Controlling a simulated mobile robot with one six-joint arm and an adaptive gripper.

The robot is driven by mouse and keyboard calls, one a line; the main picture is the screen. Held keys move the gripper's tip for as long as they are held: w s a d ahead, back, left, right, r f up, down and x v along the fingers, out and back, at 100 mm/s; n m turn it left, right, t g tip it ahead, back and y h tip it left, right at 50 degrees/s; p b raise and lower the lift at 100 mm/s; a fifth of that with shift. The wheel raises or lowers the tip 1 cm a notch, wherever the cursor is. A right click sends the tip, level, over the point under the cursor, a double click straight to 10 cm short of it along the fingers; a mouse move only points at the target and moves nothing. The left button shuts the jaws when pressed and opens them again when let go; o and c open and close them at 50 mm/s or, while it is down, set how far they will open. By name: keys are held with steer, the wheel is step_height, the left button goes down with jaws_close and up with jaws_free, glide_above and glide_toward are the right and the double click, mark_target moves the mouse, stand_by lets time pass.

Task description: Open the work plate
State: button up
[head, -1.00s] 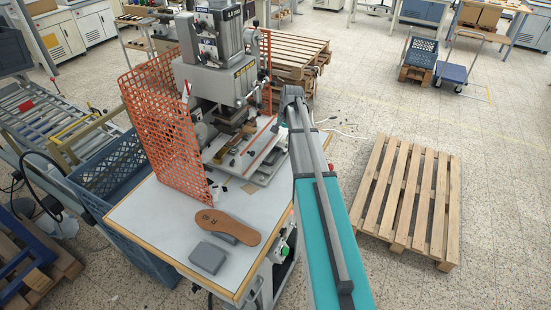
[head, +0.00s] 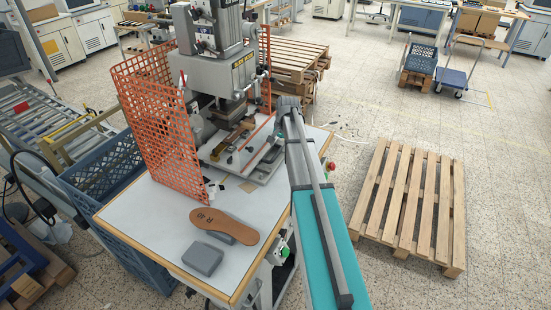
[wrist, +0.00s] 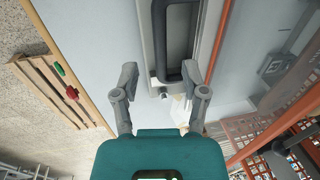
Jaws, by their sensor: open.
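The work plate (head: 264,167) lies on the press bed at the front of the stamping machine (head: 219,72). In the wrist view, the plate (wrist: 153,50) is a pale strip carrying a dark loop-shaped handle (wrist: 159,45). My gripper (wrist: 162,76) is open, its two fingers on either side of the lower end of the handle. I cannot tell whether a finger touches it. In the head view my arm hides the gripper.
A brown insole (head: 224,225) and a grey block (head: 202,259) lie on the white table (head: 142,215). An orange mesh guard (head: 160,125) stands left of the press. A wooden pallet (head: 411,205) lies on the floor at right.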

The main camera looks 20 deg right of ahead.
mark_target(276, 155)
steer(key=shift+w+a+f+b, duration=0.15)
steer(key=shift+w+f+b, duration=0.05)
steer(key=shift+f+b, duration=0.95)
steer(key=shift+w+a+f+b, duration=0.1)
steer(key=shift+w+f+b, duration=0.05)
steer(key=shift+f+b, duration=0.95)
steer(key=shift+f, duration=0.1)
jaws_close()
steer(key=shift+a, duration=0.25)
steer(key=shift+d, duration=0.15)
steer(key=shift+s, duration=0.2)
